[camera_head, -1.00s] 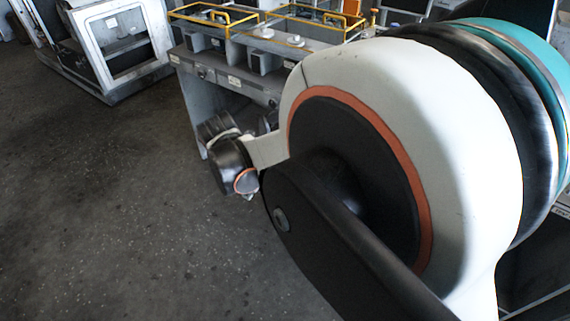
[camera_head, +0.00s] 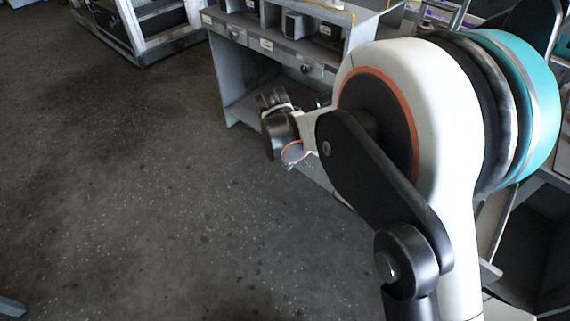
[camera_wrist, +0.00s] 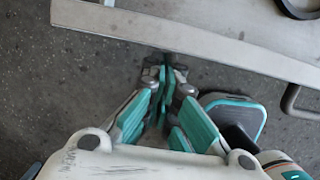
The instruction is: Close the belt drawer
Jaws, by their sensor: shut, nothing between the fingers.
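My gripper (camera_wrist: 166,75) shows in the wrist view with its teal fingers together and nothing between them. Its tips are close to the near edge of a grey panel (camera_wrist: 195,45) that crosses the top of that view; I cannot tell if they touch. In the head view, a grey workbench has a row of drawer fronts (camera_head: 284,53) with small labels and a knob. Which one is the belt drawer, and how far it stands open, I cannot tell. My arm hides the right part of the bench, and my fingertips are not clear there.
Dark speckled floor (camera_head: 150,190) is open left of and in front of the bench. A pale frame cabinet (camera_head: 150,30) stands at the top left. Black boxes (camera_head: 292,25) sit in the bench's compartments. A dark bar handle (camera_wrist: 293,103) shows at the wrist view's right.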

